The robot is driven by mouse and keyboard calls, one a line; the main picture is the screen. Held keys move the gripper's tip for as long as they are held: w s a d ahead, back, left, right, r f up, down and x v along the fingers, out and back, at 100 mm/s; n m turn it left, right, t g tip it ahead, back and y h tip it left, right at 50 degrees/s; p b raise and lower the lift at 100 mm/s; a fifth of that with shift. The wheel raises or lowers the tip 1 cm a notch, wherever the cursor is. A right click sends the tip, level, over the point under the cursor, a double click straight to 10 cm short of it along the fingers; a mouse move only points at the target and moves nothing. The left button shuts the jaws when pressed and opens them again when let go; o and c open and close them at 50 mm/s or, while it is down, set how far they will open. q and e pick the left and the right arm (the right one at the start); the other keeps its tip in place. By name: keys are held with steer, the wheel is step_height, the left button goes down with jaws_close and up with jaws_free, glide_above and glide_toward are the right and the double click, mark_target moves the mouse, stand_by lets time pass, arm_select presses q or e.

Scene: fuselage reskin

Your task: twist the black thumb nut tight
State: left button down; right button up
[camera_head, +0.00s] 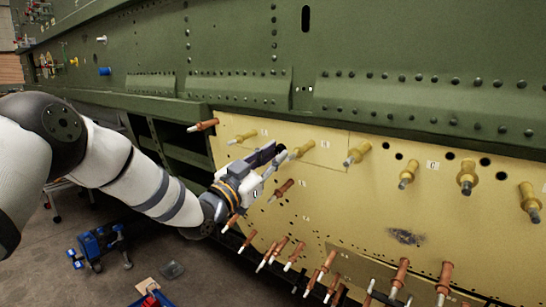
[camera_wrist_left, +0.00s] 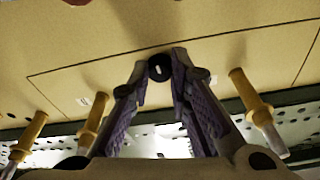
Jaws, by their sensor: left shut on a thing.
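The black thumb nut (camera_wrist_left: 160,68) shows end-on between the two fingertips in the left wrist view, against the tan skin panel (camera_wrist_left: 200,25). My left gripper (camera_head: 277,155) reaches in from the left in the head view, with its fingertips at the panel (camera_head: 330,210). In the left wrist view, both fingers (camera_wrist_left: 159,72) close around the nut, one on each side. The nut is small and dark in the head view and hard to tell from the fingertips. The stud behind it is hidden. My right gripper is in neither view.
Yellow pin fasteners stick out of the panel near the gripper, one (camera_head: 300,150) just to its right and one (camera_head: 243,137) to its upper left. Several copper-coloured ones line the lower edge. A blue wheeled stand (camera_head: 97,245) is on the floor at left.

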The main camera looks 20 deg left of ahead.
arm_select(q)
steer(key=c, duration=1.5)
jaws_free()
steer(key=shift+s, duration=0.1)
steer(key=v, duration=1.2)
